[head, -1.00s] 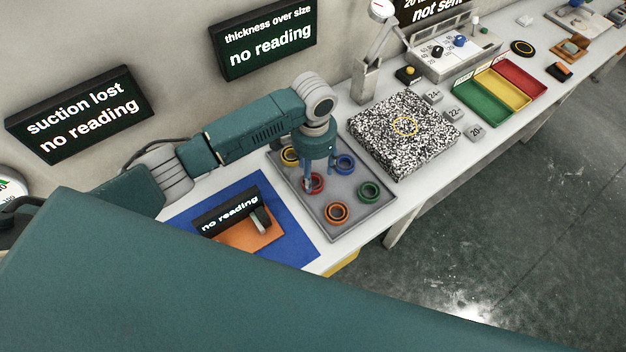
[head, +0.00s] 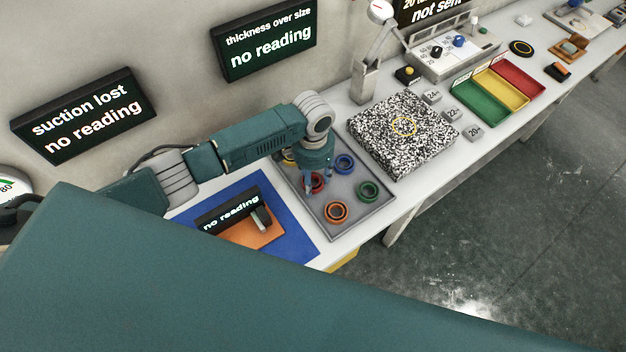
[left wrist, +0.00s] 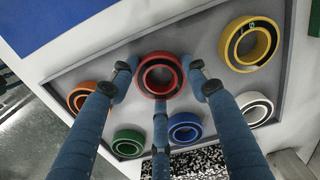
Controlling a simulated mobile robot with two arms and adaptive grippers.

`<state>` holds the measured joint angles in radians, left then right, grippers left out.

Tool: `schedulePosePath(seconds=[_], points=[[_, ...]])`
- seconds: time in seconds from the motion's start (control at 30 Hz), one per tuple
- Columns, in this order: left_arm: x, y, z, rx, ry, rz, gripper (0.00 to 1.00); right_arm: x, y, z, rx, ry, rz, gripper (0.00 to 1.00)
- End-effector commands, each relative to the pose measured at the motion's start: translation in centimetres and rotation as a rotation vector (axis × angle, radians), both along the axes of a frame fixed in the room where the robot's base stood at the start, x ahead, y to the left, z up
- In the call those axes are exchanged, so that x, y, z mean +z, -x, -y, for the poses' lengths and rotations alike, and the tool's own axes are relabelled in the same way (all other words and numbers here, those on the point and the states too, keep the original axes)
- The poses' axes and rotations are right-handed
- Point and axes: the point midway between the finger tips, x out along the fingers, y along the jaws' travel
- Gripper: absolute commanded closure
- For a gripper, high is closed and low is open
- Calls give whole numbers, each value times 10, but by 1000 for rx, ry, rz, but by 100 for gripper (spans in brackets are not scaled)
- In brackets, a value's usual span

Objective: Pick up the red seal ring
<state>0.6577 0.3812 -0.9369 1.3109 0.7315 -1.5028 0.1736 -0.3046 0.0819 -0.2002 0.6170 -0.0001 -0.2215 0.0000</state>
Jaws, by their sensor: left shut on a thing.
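The red seal ring (head: 317,183) is in the grey tray (head: 352,228) on the bench, partly hidden by my left gripper. In the left wrist view the red ring (left wrist: 159,75) sits between the three blue fingers of my left gripper (left wrist: 160,85). My left gripper (head: 318,182) is shut on the red ring, low over the tray. I cannot tell whether the ring still touches the tray floor. My right gripper is not in view.
Blue (head: 344,164), green (head: 369,191) and orange (head: 337,212) rings lie close by in the tray. A yellow ring (left wrist: 250,44) is also near. A speckled black-and-white plate (head: 385,150) stands right of the tray, and a blue mat (head: 296,243) left of it.

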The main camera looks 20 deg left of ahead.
Motion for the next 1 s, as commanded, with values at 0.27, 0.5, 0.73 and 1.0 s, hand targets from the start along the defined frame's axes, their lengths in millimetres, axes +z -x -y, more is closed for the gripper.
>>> schedulePosePath(seconds=[0.27,0.5,0.73,1.0], points=[[16,-1,1,-1,3,3,94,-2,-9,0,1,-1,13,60],[72,-3,1,-1,3,7,94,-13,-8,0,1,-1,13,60],[139,-2,1,-2,2,7,94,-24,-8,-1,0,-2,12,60],[191,-1,0,0,-1,3,94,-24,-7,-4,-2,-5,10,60]])
